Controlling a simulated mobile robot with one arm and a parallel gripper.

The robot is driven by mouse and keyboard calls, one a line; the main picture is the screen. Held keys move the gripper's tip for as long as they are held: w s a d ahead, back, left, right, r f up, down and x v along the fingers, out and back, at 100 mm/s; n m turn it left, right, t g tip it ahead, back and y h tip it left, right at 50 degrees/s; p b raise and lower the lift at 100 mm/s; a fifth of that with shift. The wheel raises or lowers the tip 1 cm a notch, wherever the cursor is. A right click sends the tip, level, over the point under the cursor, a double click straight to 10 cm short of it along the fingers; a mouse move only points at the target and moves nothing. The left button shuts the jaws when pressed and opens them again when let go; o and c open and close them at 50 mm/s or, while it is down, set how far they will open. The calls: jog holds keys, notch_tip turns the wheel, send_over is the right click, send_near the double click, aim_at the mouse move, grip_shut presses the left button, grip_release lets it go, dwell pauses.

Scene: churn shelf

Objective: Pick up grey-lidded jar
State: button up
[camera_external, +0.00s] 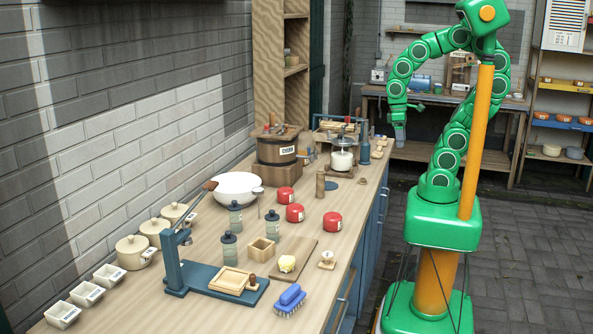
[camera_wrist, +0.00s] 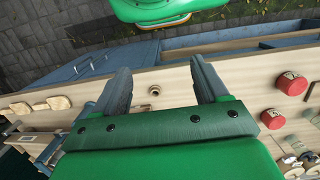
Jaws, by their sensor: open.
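Several grey-green jars with dark grey lids stand upright on the wooden counter in the external view: one at the back (camera_external: 235,216), one to its right (camera_external: 272,225) and one in front (camera_external: 229,250). I cannot tell which one the task means. My gripper (camera_external: 399,143) hangs high beyond the counter's right edge, well apart from these jars. In the wrist view my gripper (camera_wrist: 160,85) is open with nothing held. Jar-like shapes at that view's lower right are partly cut off and hard to identify.
Red tins (camera_external: 295,213) stand right of the jars. A blue brush (camera_external: 290,298) lies near the front edge.

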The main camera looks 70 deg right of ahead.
jog(key=shift+r, duration=0.1)
jog(key=shift+r, duration=2.5)
jog(key=w+a+f+n+t+y, duration=0.1)
jog(key=w+a+n+t, duration=0.1)
jog(key=w+a, duration=0.5)
jog(key=w+a+f+n+t, duration=0.1)
jog(key=w+a+n+t, duration=0.15)
jog(key=w, duration=0.85)
jog(key=w+a+n+t+y, duration=0.1)
jog(key=w+a+t, duration=0.2)
jog(key=w+a, duration=0.45)
jog(key=r+n+t+y, duration=0.1)
jog(key=r+n+y, duration=0.1)
jog(key=n+y, duration=0.55)
send_over(268, 227)
jog(key=s+d, duration=0.2)
jog(key=d, duration=0.3)
jog(key=m+y, duration=0.1)
jog(key=y, duration=0.1)
jog(key=f, duration=2)
jog(key=shift+a+f, duration=0.25)
jog(key=shift+f, duration=0.15)
jog(key=shift+x, duration=2.45)
